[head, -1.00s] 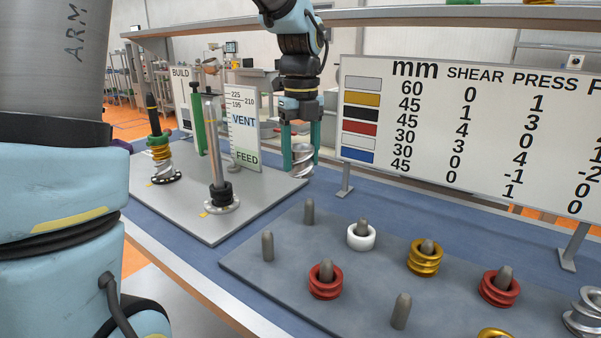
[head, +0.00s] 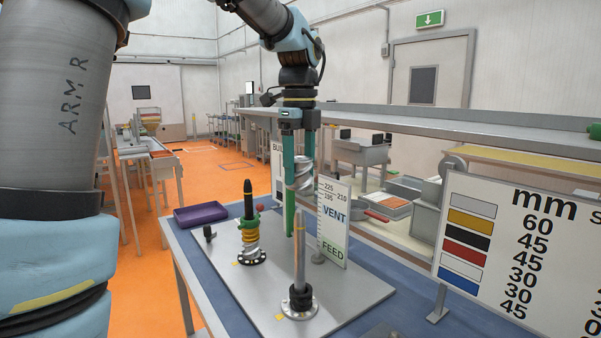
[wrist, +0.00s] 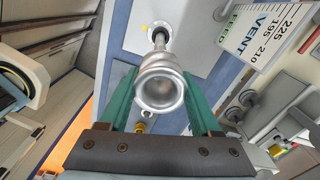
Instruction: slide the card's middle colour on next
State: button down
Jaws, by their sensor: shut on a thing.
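My gripper (head: 302,165) is shut on a silver screw element (head: 303,176) and holds it in the air. In the head view it appears above the bare grey shaft (head: 299,245), apart from its tip. In the wrist view the silver element (wrist: 160,85) sits between the teal fingers, its round bore facing the camera; the shaft (wrist: 158,35) shows beyond it. The other, black-tipped shaft (head: 248,200) stands to the left with gold and silver elements (head: 250,240) at its lower part. The BUILD card (head: 278,170) is mostly hidden behind my gripper, so its colours cannot be read.
A VENT/FEED scale board (head: 333,225) stands close right of the bare shaft. A colour chart (head: 520,250) stands at right. A purple tray (head: 201,214) lies at the back left. The steel plate's (head: 350,296) front right is clear.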

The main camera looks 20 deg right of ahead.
aim_at(300, 209)
jog(key=shift+f+b, duration=2)
jog(key=shift+f, duration=0.1)
jog(key=shift+f+b, duration=0.5)
jog(key=shift+f, duration=0.9)
jog(key=shift+f, duration=0.1)
jog(key=shift+f+b, duration=2.75)
jog(key=shift+f, duration=2.15)
grip_release()
notch_tip(300, 209, up, 11)
jog(key=shift+f+b, duration=0.1)
jog(key=shift+b, duration=0.35)
